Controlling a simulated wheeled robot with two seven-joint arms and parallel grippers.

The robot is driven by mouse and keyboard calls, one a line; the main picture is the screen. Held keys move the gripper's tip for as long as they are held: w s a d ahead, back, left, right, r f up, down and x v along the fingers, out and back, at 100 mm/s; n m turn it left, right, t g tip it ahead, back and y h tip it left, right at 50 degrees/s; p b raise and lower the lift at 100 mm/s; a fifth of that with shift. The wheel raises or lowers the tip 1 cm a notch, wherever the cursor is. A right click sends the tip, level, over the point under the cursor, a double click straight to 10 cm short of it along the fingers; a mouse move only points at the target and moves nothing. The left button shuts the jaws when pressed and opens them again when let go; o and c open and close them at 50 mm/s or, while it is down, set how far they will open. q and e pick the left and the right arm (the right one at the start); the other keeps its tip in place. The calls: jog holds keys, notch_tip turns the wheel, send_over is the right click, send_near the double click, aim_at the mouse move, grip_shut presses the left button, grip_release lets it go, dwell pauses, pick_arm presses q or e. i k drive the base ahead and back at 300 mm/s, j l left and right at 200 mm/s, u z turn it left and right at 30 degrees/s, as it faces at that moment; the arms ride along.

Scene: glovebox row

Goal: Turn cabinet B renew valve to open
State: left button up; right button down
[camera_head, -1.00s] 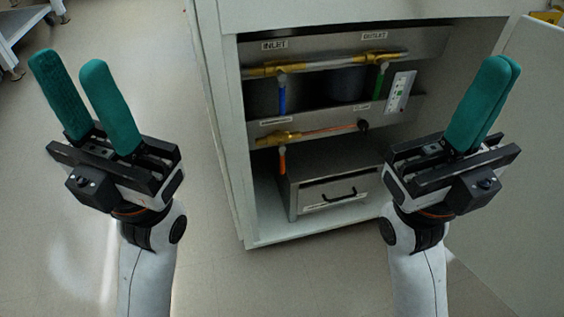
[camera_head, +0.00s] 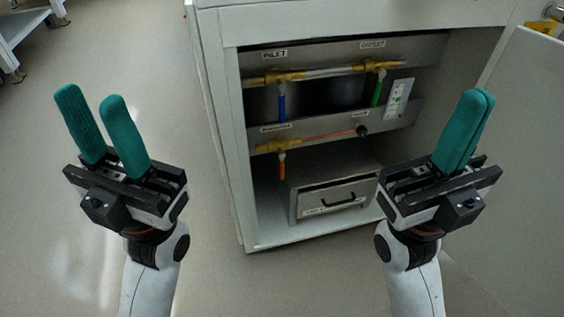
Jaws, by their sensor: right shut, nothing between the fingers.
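An open cabinet holds several valves on brass pipework. The inlet valve has a blue handle (camera_head: 282,106) hanging down, under a label reading INLET (camera_head: 274,54). The outlet valve has a green handle (camera_head: 377,92) hanging down at the upper right. A lower valve has an orange handle (camera_head: 282,165) hanging down, under a label (camera_head: 276,127) too small to read surely. I cannot tell which is the renew valve. My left gripper (camera_head: 93,112) is open and empty, left of the cabinet. My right gripper (camera_head: 468,118) is shut and empty, in front of the cabinet's right side.
A black knob (camera_head: 362,131) and a white panel (camera_head: 398,102) sit right of the valves. A grey drawer box (camera_head: 335,192) stands on the cabinet floor. The open door (camera_head: 530,150) is at the right.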

aim_at(281, 154)
jog(key=u, duration=1.05)
jog(key=k+l+u, duration=0.15)
jog(key=l, duration=0.25)
jog(key=l+u, duration=0.15)
jog(key=l, duration=0.2)
jog(key=k+l+u, duration=0.15)
jog(key=l, duration=0.2)
jog(key=k+l+u, duration=0.15)
jog(key=l, duration=0.2)
jog(key=i+l, duration=0.15)
jog(key=l, duration=0.25)
